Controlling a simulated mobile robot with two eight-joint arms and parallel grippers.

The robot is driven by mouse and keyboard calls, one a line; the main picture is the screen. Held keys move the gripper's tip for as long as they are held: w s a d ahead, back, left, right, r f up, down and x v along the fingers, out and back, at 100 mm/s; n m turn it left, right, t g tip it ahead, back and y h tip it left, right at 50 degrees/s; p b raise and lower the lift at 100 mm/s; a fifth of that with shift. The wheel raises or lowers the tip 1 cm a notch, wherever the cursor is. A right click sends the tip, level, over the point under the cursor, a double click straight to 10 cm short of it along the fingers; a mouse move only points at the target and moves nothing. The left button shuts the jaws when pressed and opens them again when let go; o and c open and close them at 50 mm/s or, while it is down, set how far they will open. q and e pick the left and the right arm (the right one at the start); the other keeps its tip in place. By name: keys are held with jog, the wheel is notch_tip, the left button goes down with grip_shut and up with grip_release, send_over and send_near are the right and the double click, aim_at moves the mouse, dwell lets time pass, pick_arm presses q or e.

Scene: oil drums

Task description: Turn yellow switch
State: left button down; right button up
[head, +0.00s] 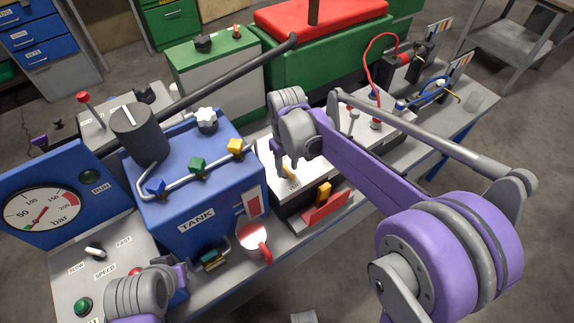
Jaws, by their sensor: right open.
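A yellow valve knob (235,146) sits on the grey pipe on top of the blue TANK box, beside a green and a blue knob. A yellow lever (323,193) stands at the red part on the front of the grey-white box right of the tank. My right gripper (283,168) points down over the top of that box, open, with its fingertips small and partly hidden by the wrist. I cannot tell whether it touches anything. My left gripper (182,283) is low at the left, by the bench's front edge; its fingers are mostly hidden.
A blue gauge panel (45,205) and a SPEED panel (100,262) stand at the left. A dark cylinder (140,133) and a white star knob (207,119) top the tank (205,215). A red-rimmed round part (252,238) is on its front. Red and blue cables lie at the right.

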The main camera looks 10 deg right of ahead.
aim_at(287, 170)
notch_tip(287, 170, up, 11)
jog(key=shift+f+p, duration=0.2)
jog(key=shift+p, duration=0.15)
dwell(0.4)
jog(key=s+d+f+m+t, duration=0.1)
jog(key=s+f, duration=0.2)
jog(key=s, duration=0.3)
jog(key=s+d+f+m+t, duration=0.1)
jog(key=s+d+f+t, duration=0.1)
jog(key=s, duration=0.5)
jog(key=s+d+f+m+t+p, duration=0.1)
jog(key=s+d+f+t, duration=0.1)
jog(key=s+f, duration=0.2)
jog(key=s, duration=0.3)
jog(key=shift+m, duration=0.4)
